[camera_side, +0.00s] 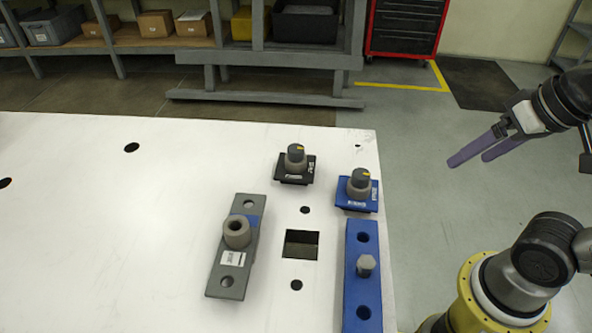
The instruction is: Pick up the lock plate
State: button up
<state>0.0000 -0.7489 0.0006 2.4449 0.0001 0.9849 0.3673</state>
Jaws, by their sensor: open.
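My gripper (470,159) is at the upper right, beyond the table's right edge. Its two purple fingers point left and are apart, with nothing between them. A long grey plate (232,285) lies on the white table, with a grey round boss, a hole near each end, a white label and a blue patch. A long blue plate (363,287) lies near the right edge with a grey hex-headed piece standing at its middle. I cannot tell which of these is the lock plate. My gripper is well away from both, up and to the right.
A black square plate with a knob (295,164) and a blue square plate with a knob (358,191) sit behind the long plates. A square opening (301,244) and small round holes cut the white table (110,240). The table's left side is clear.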

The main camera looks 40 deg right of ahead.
jog(key=w+a+r+m+g, duration=0.1)
jog(key=w+a+r+m, duration=0.1)
jog(key=w+r+m, duration=0.6)
jog(key=w+a+r+m+g, duration=0.2)
jog(key=w+a+r+m, duration=0.3)
jog(key=w, duration=0.5)
jog(key=m+g, duration=0.1)
jog(key=g, duration=0.1)
send_over(295, 148)
notch_tip(295, 148, down, 9)
jog(key=f, duration=0.6)
jog(key=shift+s+f, duration=0.25)
jog(key=shift+f, duration=0.05)
jog(key=shift+w+f, duration=0.2)
jog(key=shift+f, duration=2.85)
jog(key=shift+r, duration=0.1)
grip_shut()
